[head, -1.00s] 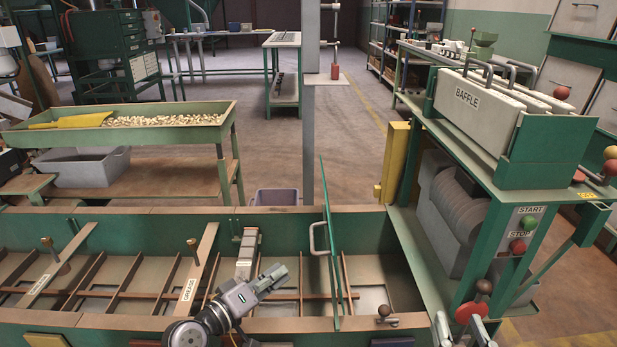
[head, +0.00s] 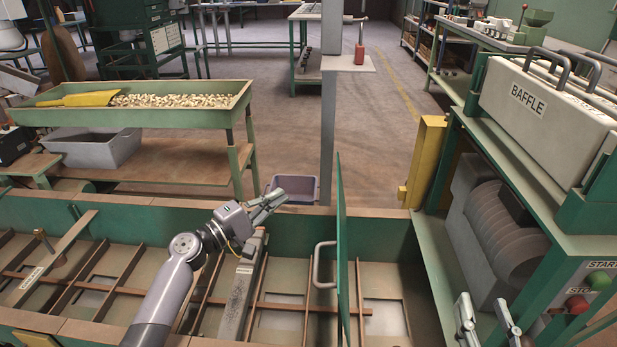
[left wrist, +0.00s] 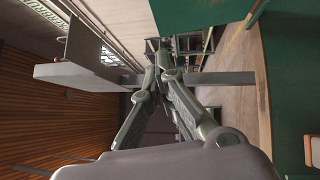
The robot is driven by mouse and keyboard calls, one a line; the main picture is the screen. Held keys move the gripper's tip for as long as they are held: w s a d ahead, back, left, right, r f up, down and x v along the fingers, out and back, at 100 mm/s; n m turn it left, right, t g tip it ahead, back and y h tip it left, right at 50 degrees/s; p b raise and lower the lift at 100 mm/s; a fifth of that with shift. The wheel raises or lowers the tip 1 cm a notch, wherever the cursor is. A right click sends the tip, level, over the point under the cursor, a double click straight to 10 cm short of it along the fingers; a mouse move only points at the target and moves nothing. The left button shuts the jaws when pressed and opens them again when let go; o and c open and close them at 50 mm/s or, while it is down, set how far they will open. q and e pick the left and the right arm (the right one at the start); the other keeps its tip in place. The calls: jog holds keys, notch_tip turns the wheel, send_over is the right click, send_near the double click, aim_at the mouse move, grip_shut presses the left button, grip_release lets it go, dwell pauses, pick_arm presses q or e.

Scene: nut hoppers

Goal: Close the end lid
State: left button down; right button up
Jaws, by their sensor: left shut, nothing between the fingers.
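The end lid (head: 342,255) is a green panel standing upright, seen nearly edge-on, at the right end of the long green trough. Its pale handle (head: 318,266) is on its left face. My left gripper (head: 282,198) is shut and empty. It is above the trough, to the left of the lid and higher in the picture than the handle, apart from both. In the left wrist view its fingers (left wrist: 161,55) come together with nothing between them. My right gripper (head: 488,312) is at the lower right with its fingers apart, empty.
The trough (head: 385,240) has several brown dividers and an open bay right of the lid. A grey post (head: 327,140) rises behind it. The green machine frame with the baffle box (head: 540,105) stands at the right. A grey bin (head: 295,187) is behind the trough.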

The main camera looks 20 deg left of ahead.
pick_arm(q)
jog(key=w+d+r, duration=0.2)
jog(key=w+d, duration=0.6)
jog(key=w, duration=0.1)
jog(key=shift+d, duration=0.2)
pick_arm(e)
jog(key=shift+s+r+t, duration=0.25)
jog(key=shift+r+t, duration=0.15)
jog(key=shift+r, duration=0.25)
pick_arm(q)
jog(key=shift+r, duration=0.1)
pick_arm(e)
jog(key=shift+f, duration=0.1)
